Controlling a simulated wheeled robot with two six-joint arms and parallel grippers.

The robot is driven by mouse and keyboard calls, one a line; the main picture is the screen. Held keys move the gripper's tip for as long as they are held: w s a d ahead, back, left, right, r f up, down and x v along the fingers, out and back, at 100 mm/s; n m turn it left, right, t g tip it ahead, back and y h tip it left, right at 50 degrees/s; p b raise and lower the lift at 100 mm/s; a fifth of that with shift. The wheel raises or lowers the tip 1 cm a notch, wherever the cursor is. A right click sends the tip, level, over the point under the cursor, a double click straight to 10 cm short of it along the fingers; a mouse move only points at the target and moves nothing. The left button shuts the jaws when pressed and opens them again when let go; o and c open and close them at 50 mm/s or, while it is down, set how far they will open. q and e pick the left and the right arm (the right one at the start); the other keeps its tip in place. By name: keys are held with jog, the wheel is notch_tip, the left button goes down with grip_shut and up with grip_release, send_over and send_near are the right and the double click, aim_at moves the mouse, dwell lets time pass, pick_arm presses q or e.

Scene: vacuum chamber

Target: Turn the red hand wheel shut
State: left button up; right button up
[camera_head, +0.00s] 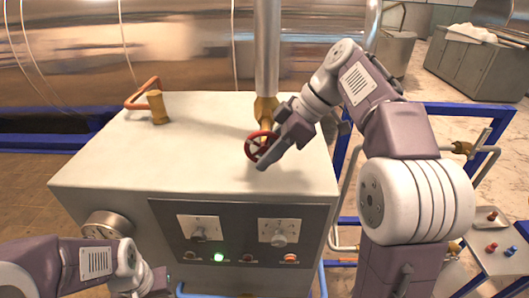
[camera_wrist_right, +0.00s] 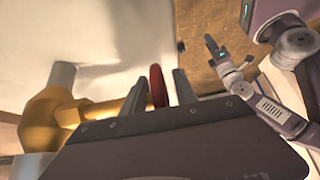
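The red hand wheel (camera_head: 261,146) sits on a brass valve (camera_head: 265,112) under a vertical metal pipe, above the top of the grey cabinet. My right gripper (camera_head: 262,152) is at the wheel, reaching in from the right. In the right wrist view, the wheel's red rim (camera_wrist_right: 157,86) stands between the two fingers of my right gripper (camera_wrist_right: 160,90), with small gaps showing, so the gripper is open around the rim. My left gripper shows small in the right wrist view (camera_wrist_right: 229,56), fingers apart and empty, low by the cabinet's front; it is partly cut off in the head view.
The grey cabinet (camera_head: 110,160) has an orange-handled lever (camera_head: 150,97) on top, and knobs with a lit green lamp (camera_head: 218,257) on its front panel. A blue frame with pipes (camera_head: 345,175) stands at right, near a small tray table (camera_head: 480,255). The cabinet's top is mostly clear.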

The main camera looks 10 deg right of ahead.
jog(key=p+v, duration=0.1)
jog(key=v, duration=0.8)
jog(key=shift+d, duration=0.2)
jog(key=shift+a+r, duration=0.1)
